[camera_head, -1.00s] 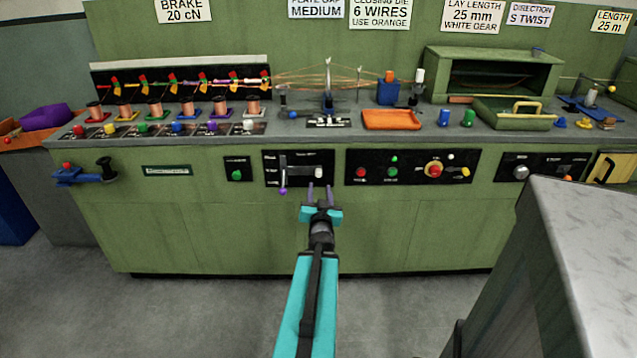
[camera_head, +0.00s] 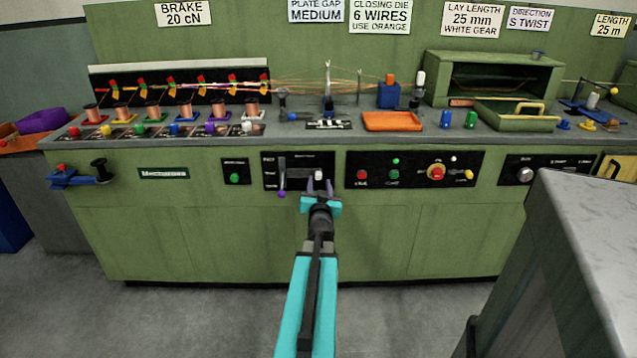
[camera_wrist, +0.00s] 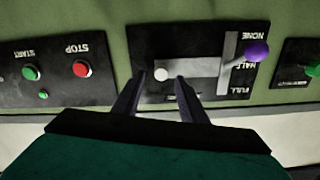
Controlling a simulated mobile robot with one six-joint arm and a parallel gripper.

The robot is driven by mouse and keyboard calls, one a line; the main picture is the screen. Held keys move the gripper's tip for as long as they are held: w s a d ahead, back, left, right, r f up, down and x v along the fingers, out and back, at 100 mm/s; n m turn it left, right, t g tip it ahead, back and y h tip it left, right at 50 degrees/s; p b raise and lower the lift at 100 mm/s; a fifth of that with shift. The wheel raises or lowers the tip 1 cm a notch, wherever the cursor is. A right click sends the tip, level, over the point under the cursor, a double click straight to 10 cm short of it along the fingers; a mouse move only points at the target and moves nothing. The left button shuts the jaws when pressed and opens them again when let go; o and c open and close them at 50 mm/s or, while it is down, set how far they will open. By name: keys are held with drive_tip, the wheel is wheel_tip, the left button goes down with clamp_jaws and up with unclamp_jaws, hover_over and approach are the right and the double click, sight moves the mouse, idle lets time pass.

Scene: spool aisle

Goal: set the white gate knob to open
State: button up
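The white gate knob (camera_head: 318,174) sits at the right end of a grey horizontal strip on a black panel (camera_head: 272,160) on the green machine's front. In the wrist view, which shows the panel upside down, the white knob (camera_wrist: 161,74) is at the strip's left end. My gripper (camera_head: 319,186) is open and empty, with its fingers pointing at the panel. In the wrist view my gripper (camera_wrist: 160,84) has one finger on either side of the knob in the picture. I cannot tell whether the fingers reach around it in depth.
A purple-knobbed lever (camera_wrist: 257,50) sits in a slot on the same panel, marked NONE, HALF and FULL. A red stop button (camera_wrist: 82,69) and green start button (camera_wrist: 31,72) are on the neighbouring panel. A grey block (camera_head: 590,240) stands at the right. Floor before the machine is clear.

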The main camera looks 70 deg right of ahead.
sight(319, 178)
drive_tip(key=shift+x, duration=1.8)
clamp_jaws()
